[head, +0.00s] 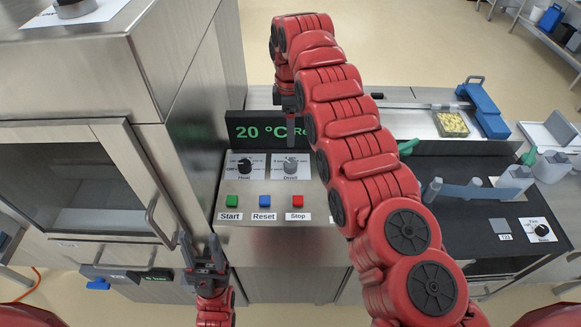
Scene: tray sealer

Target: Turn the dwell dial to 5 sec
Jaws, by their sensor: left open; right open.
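My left gripper (200,245) points up at the panel's lower left, open and empty, away from the dial.
Start (232,201), Reset (264,201) and Stop (298,201) buttons lie below. The display (262,131) reads 20 °C. My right arm covers the panel's right side. An oven-like cabinet (85,185) stands left.

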